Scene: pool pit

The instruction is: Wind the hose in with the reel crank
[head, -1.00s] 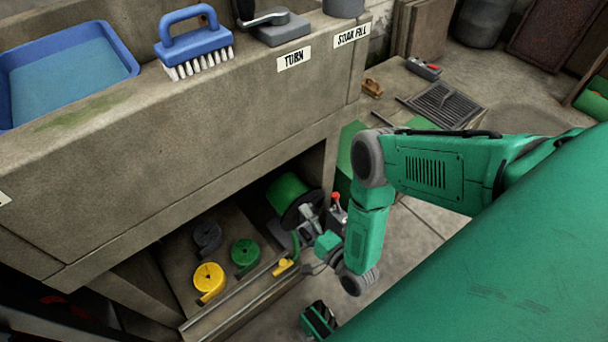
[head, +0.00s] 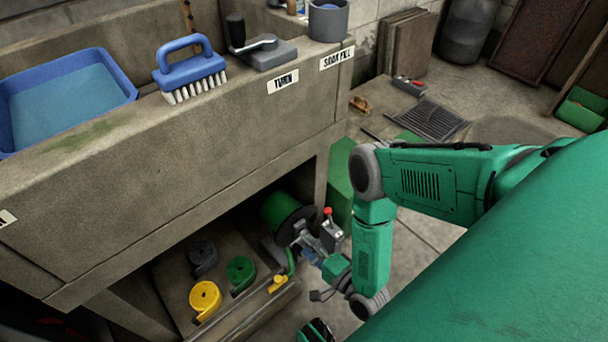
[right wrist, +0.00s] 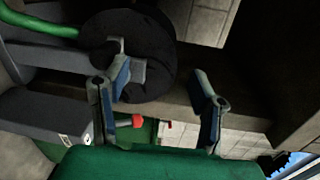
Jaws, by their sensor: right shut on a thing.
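The hose reel stands in the opening under the concrete counter. It has a green drum (head: 279,209) and a dark end disc (head: 296,226). In the right wrist view the black disc (right wrist: 155,35) is close in front of the fingers, with a grey crank piece (right wrist: 134,72) against it by the left finger. A green hose (head: 291,262) hangs beside the drum; a hose piece also crosses the right wrist view (right wrist: 40,25). My right gripper (head: 308,240) is at the disc's face, shut on the reel crank; its grip is partly hidden. My left gripper is out of view.
A red-knobbed grey fitting (head: 329,232) is close to my right gripper. Yellow (head: 205,297), green (head: 240,270) and dark (head: 203,256) coils lie on the shelf. The counter (head: 130,195) overhangs them and holds a blue tray (head: 125,75) and a brush (head: 190,68).

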